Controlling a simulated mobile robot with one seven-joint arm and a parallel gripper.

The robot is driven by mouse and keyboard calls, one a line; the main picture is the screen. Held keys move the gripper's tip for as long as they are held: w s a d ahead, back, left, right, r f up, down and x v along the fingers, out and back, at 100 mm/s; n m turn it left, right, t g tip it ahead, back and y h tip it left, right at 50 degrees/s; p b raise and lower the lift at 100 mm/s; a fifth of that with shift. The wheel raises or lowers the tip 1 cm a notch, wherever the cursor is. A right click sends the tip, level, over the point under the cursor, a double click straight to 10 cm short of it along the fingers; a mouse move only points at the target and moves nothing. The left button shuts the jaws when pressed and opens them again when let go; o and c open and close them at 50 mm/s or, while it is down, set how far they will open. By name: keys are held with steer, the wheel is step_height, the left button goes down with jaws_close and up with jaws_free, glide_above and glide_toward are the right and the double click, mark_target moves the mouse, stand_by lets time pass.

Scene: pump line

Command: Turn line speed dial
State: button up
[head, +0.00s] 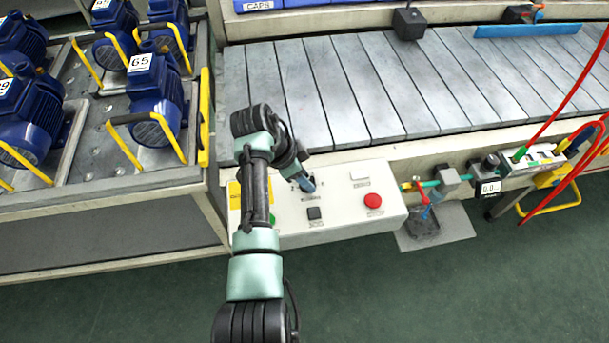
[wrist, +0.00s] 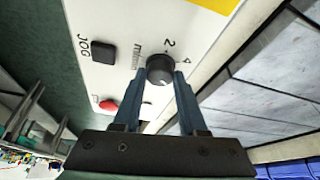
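The line speed dial (wrist: 159,70) is a round black knob on the pale control panel (head: 337,232). In the wrist view, the numbers 2 and 4 and the label m/min are printed beside it. My gripper (wrist: 161,76) has its two blue-grey fingers apart, with their tips on either side of the dial. I cannot tell whether they touch it. In the head view my gripper (head: 306,183) is over the upper part of the panel and hides the dial.
The panel also has a black JOG button (head: 314,213), a red button (head: 373,201) and a green button partly behind my arm. A slatted conveyor (head: 400,85) lies behind it. Blue pumps (head: 155,95) stand on the left. Valves and red hoses (head: 575,165) are on the right.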

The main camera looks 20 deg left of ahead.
jaws_close()
